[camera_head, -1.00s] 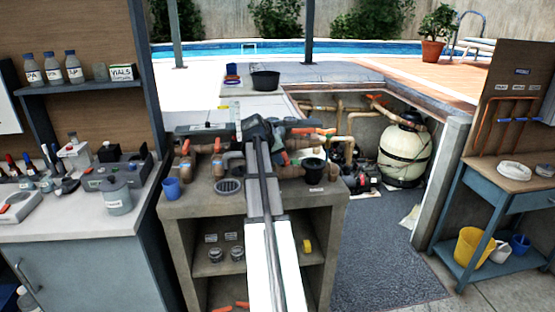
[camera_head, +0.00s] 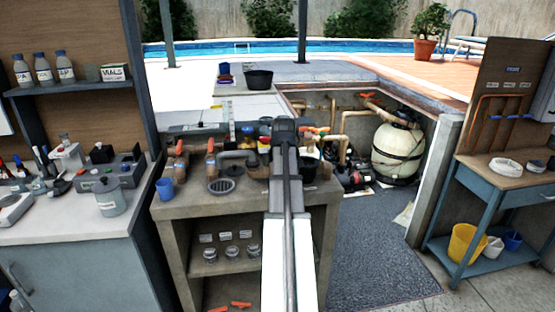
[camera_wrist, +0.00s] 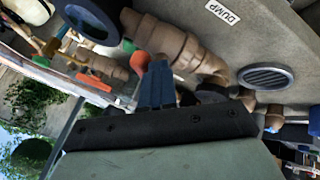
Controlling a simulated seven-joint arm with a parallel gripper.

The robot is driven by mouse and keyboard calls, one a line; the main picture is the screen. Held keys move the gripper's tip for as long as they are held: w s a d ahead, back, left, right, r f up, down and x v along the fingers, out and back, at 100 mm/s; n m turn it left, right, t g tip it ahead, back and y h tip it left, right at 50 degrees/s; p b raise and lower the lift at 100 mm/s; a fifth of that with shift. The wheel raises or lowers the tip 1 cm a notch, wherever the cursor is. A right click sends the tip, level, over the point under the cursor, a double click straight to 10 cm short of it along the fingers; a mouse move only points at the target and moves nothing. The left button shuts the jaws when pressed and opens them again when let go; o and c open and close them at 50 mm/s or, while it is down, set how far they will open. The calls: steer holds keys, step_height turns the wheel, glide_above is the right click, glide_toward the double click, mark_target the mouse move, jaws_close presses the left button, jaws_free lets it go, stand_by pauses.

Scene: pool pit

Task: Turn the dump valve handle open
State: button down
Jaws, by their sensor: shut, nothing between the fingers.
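In the wrist view, a "DUMP" label (camera_wrist: 221,12) lies on the grey counter beside a run of brown pipe fittings (camera_wrist: 172,45). An orange-red handle part (camera_wrist: 138,63) shows just left of my fingers, by a green piece; whether they touch I cannot tell. My gripper (camera_wrist: 157,65) is shut and empty, its two blue-grey fingers together near the pipe. In the head view my arm covers the gripper and part of the pipework; orange handle parts (camera_head: 307,130) show just right of it. Which handle belongs to the dump valve is unclear there.
A round grate (camera_head: 222,186) and a blue cup (camera_head: 165,189) are on the counter (camera_head: 200,208). Other upright valves with orange handles (camera_head: 210,146) stand at its left. A black tub (camera_head: 259,79) stands behind. The pit with a cream filter tank (camera_head: 397,153) lies right.

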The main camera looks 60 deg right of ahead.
steer(key=d+n+t+y, duration=0.1)
steer(key=n, duration=0.1)
steer(key=s+d+n+y, duration=0.1)
steer(key=n, duration=0.1)
steer(key=d+n+t+y, duration=0.1)
steer(key=n, duration=0.1)
steer(key=shift+s+d+n+t+y, duration=0.1)
steer(key=shift+s+n+t+y, duration=0.05)
steer(key=shift+n+t+y, duration=0.2)
steer(key=shift+d, duration=0.7)
steer(key=shift+s, duration=0.1)
steer(key=s+a+f+v, duration=0.1)
steer(key=v, duration=1.1)
steer(key=shift+s+a+f, duration=0.25)
steer(key=shift+s+a, duration=0.1)
steer(key=shift+s, duration=0.1)
